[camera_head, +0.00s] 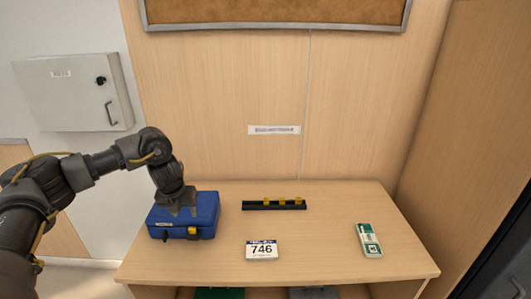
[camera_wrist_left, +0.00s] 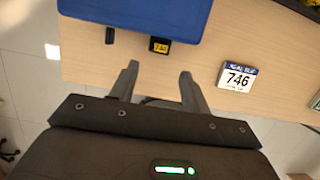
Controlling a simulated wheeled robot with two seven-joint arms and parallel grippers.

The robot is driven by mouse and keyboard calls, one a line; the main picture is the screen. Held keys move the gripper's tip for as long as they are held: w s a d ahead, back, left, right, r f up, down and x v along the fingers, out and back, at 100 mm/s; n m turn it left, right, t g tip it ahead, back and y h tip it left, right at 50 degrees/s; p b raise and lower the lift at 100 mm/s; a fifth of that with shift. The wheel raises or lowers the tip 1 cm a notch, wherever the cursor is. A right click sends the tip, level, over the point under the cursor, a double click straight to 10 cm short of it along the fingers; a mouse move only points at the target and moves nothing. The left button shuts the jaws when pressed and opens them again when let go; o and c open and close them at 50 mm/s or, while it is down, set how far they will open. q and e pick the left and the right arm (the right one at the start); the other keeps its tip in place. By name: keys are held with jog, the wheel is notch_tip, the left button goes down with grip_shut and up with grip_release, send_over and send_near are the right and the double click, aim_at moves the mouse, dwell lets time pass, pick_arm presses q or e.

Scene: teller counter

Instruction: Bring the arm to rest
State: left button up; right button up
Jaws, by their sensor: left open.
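My left arm comes in from the left in the head view. Its gripper (camera_head: 178,211) points down over the blue box (camera_head: 206,219) at the left of the counter. In the left wrist view the gripper's two fingers (camera_wrist_left: 159,70) are apart with nothing between them. The blue box (camera_wrist_left: 140,15) shows beyond the fingertips there, with a small yellow-and-black tag (camera_wrist_left: 159,45) at its front. I cannot tell exactly how high the gripper is above the box. My right gripper is not in view.
On the wooden counter (camera_head: 320,258) are a dark rail with yellow pieces (camera_head: 273,204), a card reading 746 (camera_head: 261,250), also in the wrist view (camera_wrist_left: 237,77), and a green-and-white packet (camera_head: 369,241). A grey wall cabinet (camera_head: 75,92) hangs at the left.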

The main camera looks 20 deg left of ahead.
pick_arm(q)
jog(key=d+f+t+h, duration=0.1)
jog(key=d+f, duration=0.2)
jog(key=d, duration=0.5)
jog(key=d+f+h, duration=0.2)
jog(key=d+f, duration=0.1)
jog(key=d, duration=0.4)
jog(key=s+d+f+n+t+h, duration=0.1)
jog(key=d+f, duration=0.3)
jog(key=d, duration=0.4)
jog(key=shift+s+d+t, duration=0.1)
jog(key=shift+d+t, duration=0.2)
jog(key=s+d+n+t+h, duration=0.2)
jog(key=s+d+n+t, duration=0.1)
jog(key=s+d+n, duration=0.7)
jog(key=s+a+f+n+g+y, duration=0.2)
jog(key=s+a+f+n+g, duration=0.15)
jog(key=s+a+n, duration=0.55)
jog(key=s+a+f+n+g+y, duration=0.25)
jog(key=s+a+f+n, duration=0.2)
jog(key=s+n, duration=0.65)
notch_tip(320, 180, down, 25)
jog(key=s+m, duration=0.1)
jog(key=s, duration=0.2)
jog(key=s+a+f+g, duration=0.1)
jog(key=s+a+f, duration=0.1)
jog(key=s+f, duration=1.3)
jog(key=shift+s+a+f, duration=0.15)
jog(key=shift+s+a, duration=0.25)
